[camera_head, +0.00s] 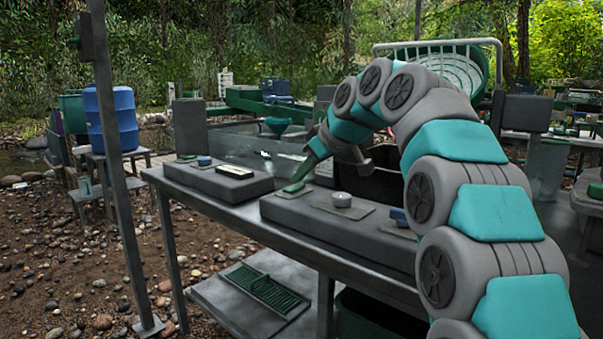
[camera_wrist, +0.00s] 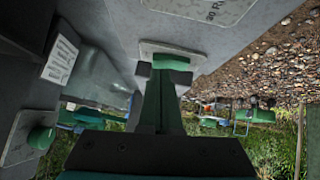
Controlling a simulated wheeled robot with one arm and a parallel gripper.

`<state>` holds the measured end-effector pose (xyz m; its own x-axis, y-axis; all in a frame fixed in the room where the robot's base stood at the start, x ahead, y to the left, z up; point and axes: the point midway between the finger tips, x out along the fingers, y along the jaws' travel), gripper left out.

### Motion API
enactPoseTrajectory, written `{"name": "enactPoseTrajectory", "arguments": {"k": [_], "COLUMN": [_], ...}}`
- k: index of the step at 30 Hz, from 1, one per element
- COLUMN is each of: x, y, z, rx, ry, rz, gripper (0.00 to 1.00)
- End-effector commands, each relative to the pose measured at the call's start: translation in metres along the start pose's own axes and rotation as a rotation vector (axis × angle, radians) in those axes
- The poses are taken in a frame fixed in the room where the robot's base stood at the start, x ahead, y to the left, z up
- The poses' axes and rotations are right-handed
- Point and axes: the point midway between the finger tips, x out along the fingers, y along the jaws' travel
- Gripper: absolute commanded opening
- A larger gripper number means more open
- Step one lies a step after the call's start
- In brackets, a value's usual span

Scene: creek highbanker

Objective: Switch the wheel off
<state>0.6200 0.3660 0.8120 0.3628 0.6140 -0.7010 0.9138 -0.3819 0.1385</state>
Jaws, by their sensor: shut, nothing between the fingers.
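The green spiral wheel (camera_head: 470,72) stands behind the table in a pale tubular frame, partly hidden by my arm. A grey control box (camera_head: 300,210) on the table carries a green switch (camera_head: 297,187), a white round knob (camera_head: 342,199) and a blue knob (camera_head: 398,214) on plates. My gripper (camera_head: 303,176) points down at the green switch, its fingers shut. In the wrist view, the green switch (camera_wrist: 170,61) sits on a pale plate right at my fingertips (camera_wrist: 162,76). I cannot tell whether they touch it or which way it is set.
Another grey box (camera_head: 218,182) with a display and a blue knob (camera_head: 204,160) lies left on the table. A second green knob (camera_wrist: 40,137) shows in the wrist view. A metal post (camera_head: 115,170) stands at left, near a blue barrel (camera_head: 112,120). Stony ground lies in front.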

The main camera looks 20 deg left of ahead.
Motion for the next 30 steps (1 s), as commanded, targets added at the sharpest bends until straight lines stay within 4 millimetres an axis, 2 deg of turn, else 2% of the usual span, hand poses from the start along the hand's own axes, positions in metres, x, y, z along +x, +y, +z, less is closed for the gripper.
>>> {"name": "enactPoseTrajectory", "arguments": {"k": [14,30], "x": [0.004,0.001], "y": [0.002,-0.014], "z": [0.004,0.000], "rx": [0.047,0.047], "ry": [0.000,0.000], "rz": [-0.048,-0.048], "gripper": [0.00,0.00]}}
